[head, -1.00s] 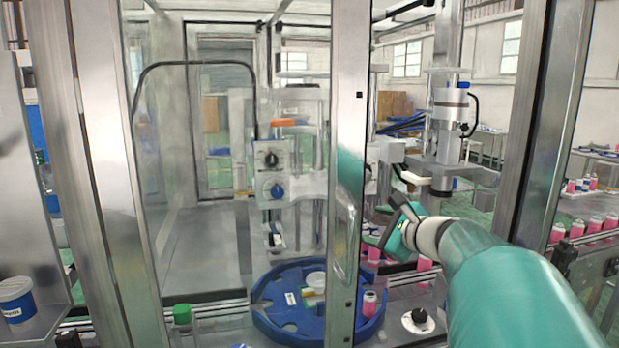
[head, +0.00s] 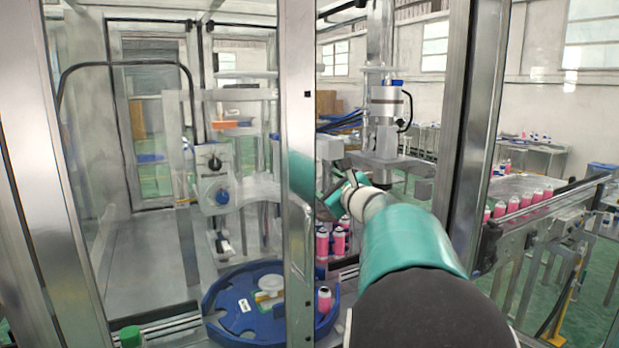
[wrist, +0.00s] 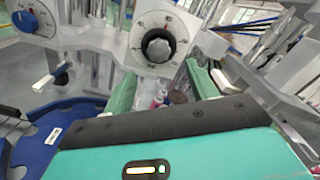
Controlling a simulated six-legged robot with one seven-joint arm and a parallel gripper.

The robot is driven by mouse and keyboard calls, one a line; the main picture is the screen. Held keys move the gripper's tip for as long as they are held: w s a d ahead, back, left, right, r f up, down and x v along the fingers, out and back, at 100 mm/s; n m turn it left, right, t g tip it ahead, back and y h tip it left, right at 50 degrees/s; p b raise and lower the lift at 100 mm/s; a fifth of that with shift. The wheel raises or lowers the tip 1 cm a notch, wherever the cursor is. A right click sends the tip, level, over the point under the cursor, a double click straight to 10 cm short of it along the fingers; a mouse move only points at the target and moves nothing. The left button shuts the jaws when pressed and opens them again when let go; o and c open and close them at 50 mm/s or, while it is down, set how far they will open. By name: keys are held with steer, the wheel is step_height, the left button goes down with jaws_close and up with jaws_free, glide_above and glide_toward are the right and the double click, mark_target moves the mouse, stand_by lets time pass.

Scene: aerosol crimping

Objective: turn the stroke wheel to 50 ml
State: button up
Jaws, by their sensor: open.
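A white dial plate with a dark, ribbed knob (wrist: 158,46) fills the upper middle of the wrist view. It has a printed scale with a red mark near the top; the numbers are too small to read surely. No label shows whether it is the stroke wheel. My gripper (wrist: 160,84) is open, its two green fingers apart below the knob and not touching it. In the head view my gripper (head: 334,196) is beside the door post, and that dial cannot be made out there. A blue knob (wrist: 27,21) on another scale is at the upper left.
A metal door post (head: 297,120) stands just left of my arm. Behind the glass a panel carries a black knob (head: 214,162) and a blue knob (head: 221,196). A blue round tray (head: 228,318) lies below. Pink cans (head: 339,240) stand below my gripper.

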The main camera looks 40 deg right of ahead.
steer(key=x, duration=0.7)
steer(key=shift+w, duration=0.3)
steer(key=c, duration=1)
